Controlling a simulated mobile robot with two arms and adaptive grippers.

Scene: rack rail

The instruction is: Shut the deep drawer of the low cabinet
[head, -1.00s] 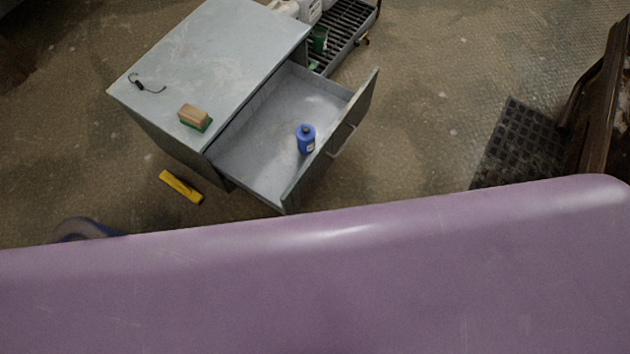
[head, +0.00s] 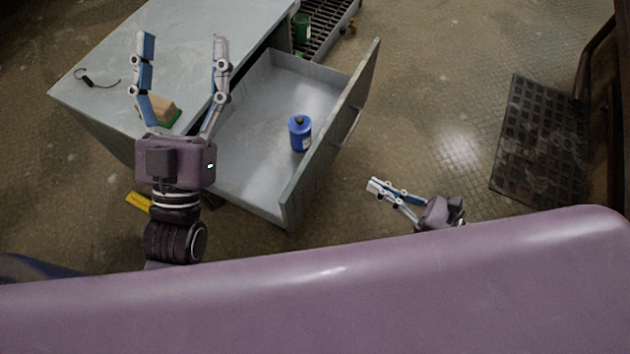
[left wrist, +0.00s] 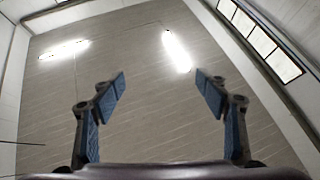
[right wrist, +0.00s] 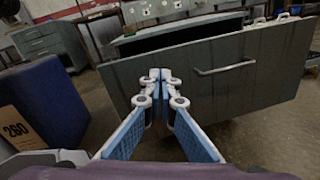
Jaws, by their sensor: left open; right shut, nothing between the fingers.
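The low grey cabinet (head: 150,50) stands at the upper left of the head view. Its deep drawer (head: 250,180) is pulled out to the right, with a blue bottle (head: 300,134) standing inside. The drawer front (right wrist: 225,75) with its bar handle (right wrist: 225,68) faces the right wrist camera. My right gripper (head: 372,186) is shut and empty, in front of the drawer front and apart from it in the head view; its fingertips also show in the right wrist view (right wrist: 160,75). My left gripper (head: 183,38) is open and empty, raised over the cabinet top; its fingers point upward at the ceiling in the left wrist view (left wrist: 160,80).
A wooden-backed brush (head: 160,110) and a dark hooked item (head: 97,80) lie on the cabinet top. A yellow object (head: 138,201) is on the floor. A dark grid mat (head: 540,140) lies at the right. A blue box (right wrist: 45,105) stands left in the right wrist view.

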